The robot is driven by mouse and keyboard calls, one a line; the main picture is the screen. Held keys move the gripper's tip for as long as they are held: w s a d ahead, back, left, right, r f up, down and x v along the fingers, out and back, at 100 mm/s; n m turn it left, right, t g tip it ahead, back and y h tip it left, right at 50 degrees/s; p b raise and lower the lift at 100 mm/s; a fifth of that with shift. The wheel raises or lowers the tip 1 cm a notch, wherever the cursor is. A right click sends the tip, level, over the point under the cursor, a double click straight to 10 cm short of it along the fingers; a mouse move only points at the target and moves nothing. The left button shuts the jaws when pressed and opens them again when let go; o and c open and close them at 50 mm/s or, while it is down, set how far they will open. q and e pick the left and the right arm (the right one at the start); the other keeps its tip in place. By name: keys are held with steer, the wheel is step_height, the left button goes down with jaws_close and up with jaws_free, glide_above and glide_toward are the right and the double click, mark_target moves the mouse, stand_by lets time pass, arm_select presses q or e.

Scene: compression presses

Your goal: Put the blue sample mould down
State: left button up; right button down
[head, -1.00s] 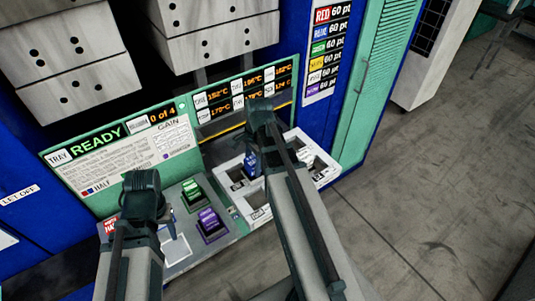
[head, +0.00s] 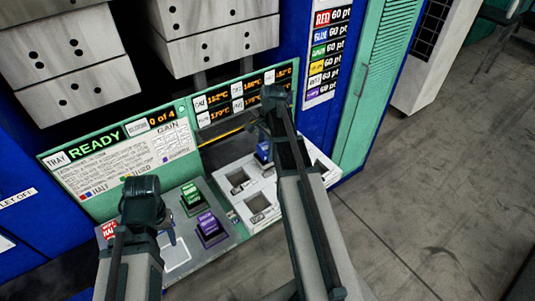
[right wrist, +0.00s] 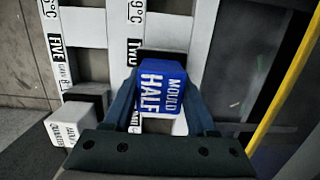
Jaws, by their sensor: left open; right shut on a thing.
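The blue sample mould (head: 264,151), marked "MOULD HALF", shows in the head view over the back part of a white tray (head: 262,200) with square openings. In the right wrist view the blue mould (right wrist: 162,88) sits between the two fingers of my right gripper (right wrist: 167,105), which is shut on it. It overlaps a dark opening near the label "TWO"; I cannot tell its height over the tray. In the head view my right gripper (head: 266,132) partly hides the mould. My left gripper (head: 160,215) is open and empty above the grey panel at the left.
A green mould (head: 191,198) and a purple mould (head: 209,228) stand on the grey panel, with a red mould (head: 108,230) beside my left arm. A white mould (right wrist: 75,122) shows in the right wrist view. A yellow bar (right wrist: 290,85) runs along the right.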

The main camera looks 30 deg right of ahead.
steer(key=shift+w+d+f, duration=0.25)
steer(key=shift+w+d, duration=0.45)
steer(key=shift+d, duration=0.15)
arm_select(q)
step_height(320, 180, down, 4)
steer(key=b, duration=0.3)
steer(key=shift+r+b, duration=0.15)
steer(key=shift+b, duration=0.2)
arm_select(e)
step_height(320, 180, down, 3)
steer(key=shift+s+a+f, duration=0.1)
steer(key=shift+s+a, duration=0.05)
steer(key=shift+f, duration=0.1)
steer(key=shift+c, duration=1)
jaws_free()
arm_select(q)
step_height(320, 180, up, 12)
steer(key=p, duration=1.2)
arm_select(e)
step_height(320, 180, up, 12)
steer(key=d, duration=0.1)
steer(key=shift+d, duration=0.25)
steer(key=shift+a, duration=0.1)
